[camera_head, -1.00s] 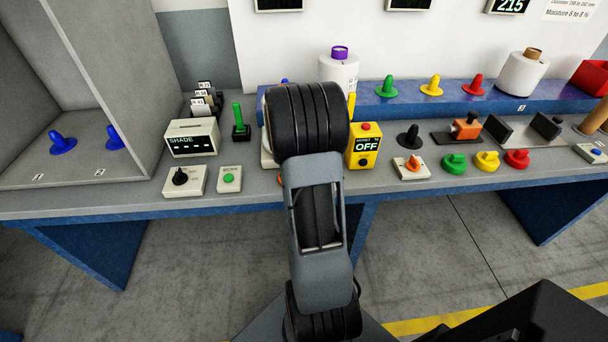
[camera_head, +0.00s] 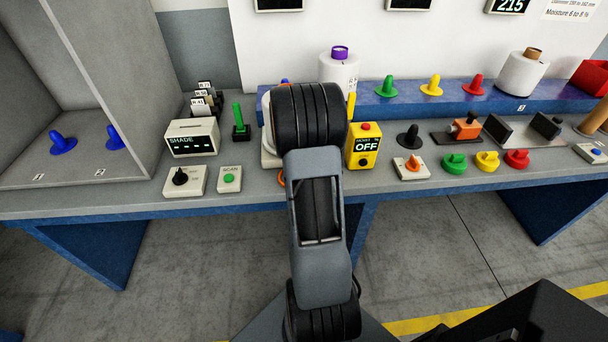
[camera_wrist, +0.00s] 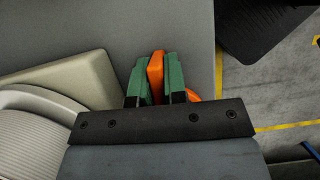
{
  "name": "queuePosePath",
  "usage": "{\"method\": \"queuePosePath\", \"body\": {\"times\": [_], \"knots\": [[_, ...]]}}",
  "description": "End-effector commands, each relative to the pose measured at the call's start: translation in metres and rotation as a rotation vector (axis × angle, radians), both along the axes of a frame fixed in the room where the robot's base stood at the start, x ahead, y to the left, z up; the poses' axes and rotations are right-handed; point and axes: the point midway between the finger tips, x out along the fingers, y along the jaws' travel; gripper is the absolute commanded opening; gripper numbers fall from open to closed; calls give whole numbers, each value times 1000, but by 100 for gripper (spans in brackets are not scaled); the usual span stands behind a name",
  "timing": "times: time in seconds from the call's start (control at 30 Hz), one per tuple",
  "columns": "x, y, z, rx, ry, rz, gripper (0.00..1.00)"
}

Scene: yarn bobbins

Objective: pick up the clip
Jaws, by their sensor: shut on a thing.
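An orange clip (camera_wrist: 155,73) stands between the two green fingers of my gripper (camera_wrist: 156,80) in the wrist view. The fingers press on both its sides, and more orange shows to the right of the right finger. The clip is at the front edge of the grey bench. In the head view my arm hides the gripper, and only a small bit of orange (camera_head: 282,177) shows to the left of the arm.
A pale scale-like device with a round ribbed plate (camera_wrist: 40,115) is left of the gripper. The yellow OFF box (camera_head: 363,147) stands right of my arm. The bench front edge (camera_head: 235,205) drops to the floor. Several coloured pegs stand farther right.

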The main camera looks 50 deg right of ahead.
Motion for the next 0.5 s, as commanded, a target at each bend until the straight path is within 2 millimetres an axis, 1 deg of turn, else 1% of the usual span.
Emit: {"method": "queuePosePath", "body": {"times": [0.03, 0.1, 0.37, 0.5], "knots": [[0, 0, 0, 0, 0, 0, 4], [0, 0, 0, 0, 0, 0, 0], [0, 0, 0, 0, 0, 0, 0], [0, 0, 3, -1, -1, -1, 0]]}}
